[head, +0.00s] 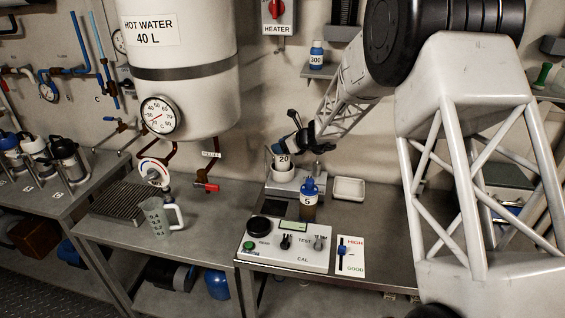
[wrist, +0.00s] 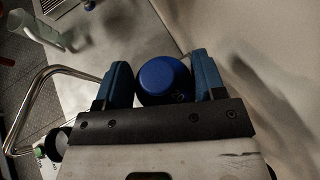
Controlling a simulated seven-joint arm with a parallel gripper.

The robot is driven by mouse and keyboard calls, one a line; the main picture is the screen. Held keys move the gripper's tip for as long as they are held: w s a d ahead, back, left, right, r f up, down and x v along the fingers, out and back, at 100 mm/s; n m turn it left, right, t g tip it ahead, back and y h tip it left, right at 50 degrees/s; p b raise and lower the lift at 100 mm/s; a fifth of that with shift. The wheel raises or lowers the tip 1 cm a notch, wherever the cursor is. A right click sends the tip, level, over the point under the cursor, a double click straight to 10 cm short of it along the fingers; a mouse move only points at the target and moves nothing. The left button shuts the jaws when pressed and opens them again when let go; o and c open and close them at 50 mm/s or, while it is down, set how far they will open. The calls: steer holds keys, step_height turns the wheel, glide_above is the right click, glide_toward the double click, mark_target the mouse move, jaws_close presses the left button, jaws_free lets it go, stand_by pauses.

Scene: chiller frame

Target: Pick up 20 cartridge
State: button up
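The 20 cartridge (head: 283,161) has a white label reading 20. In the head view it stands, slightly tilted, in a white cup-like holder on a grey block. My gripper (head: 294,141) is at its upper right, partly hiding its top. In the wrist view the cartridge's round blue cap (wrist: 164,80) sits between the two blue fingers of my gripper (wrist: 164,75). A narrow gap seems to show beside the cap, so the fingers look open around it. Contact is hard to judge.
A blue-capped bottle labelled 5 (head: 308,200) stands just in front. A white tray (head: 348,189) lies to the right. A control box (head: 285,246) is at the bench front. A 300 bottle (head: 317,54) stands on a wall shelf. The heater tank (head: 180,70) hangs left.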

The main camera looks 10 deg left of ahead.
steer(key=c, duration=0.8)
steer(key=shift+r, duration=0.15)
steer(key=shift+r, duration=4.9)
